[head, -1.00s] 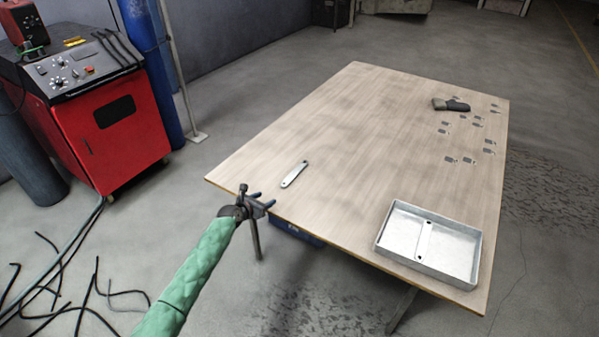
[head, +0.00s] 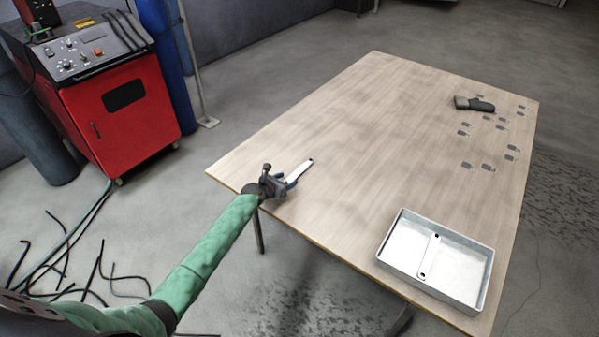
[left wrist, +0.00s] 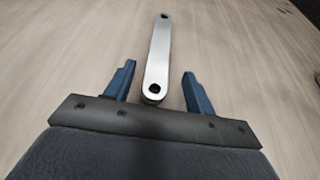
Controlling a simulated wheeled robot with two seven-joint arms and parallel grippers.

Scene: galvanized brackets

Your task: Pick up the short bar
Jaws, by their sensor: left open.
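The short bar (head: 299,170) is a flat silver strip with rounded ends and a hole at each end. It lies on the wooden table (head: 370,140) near its front left edge. In the left wrist view the bar (left wrist: 157,58) points away from me, its near end between the two blue fingers. My left gripper (head: 287,184) is open over the table edge at the bar's near end; the left wrist view also shows the open fingers (left wrist: 158,88). I cannot tell whether they touch the bar. My right gripper is not in view.
A metal tray (head: 396,235) at the table's front right holds another silver bar (head: 430,256). A dark glove-like object (head: 474,104) and several small grey plates (head: 487,167) lie at the far right. The table's middle is clear. A red machine (head: 130,125) stands at left.

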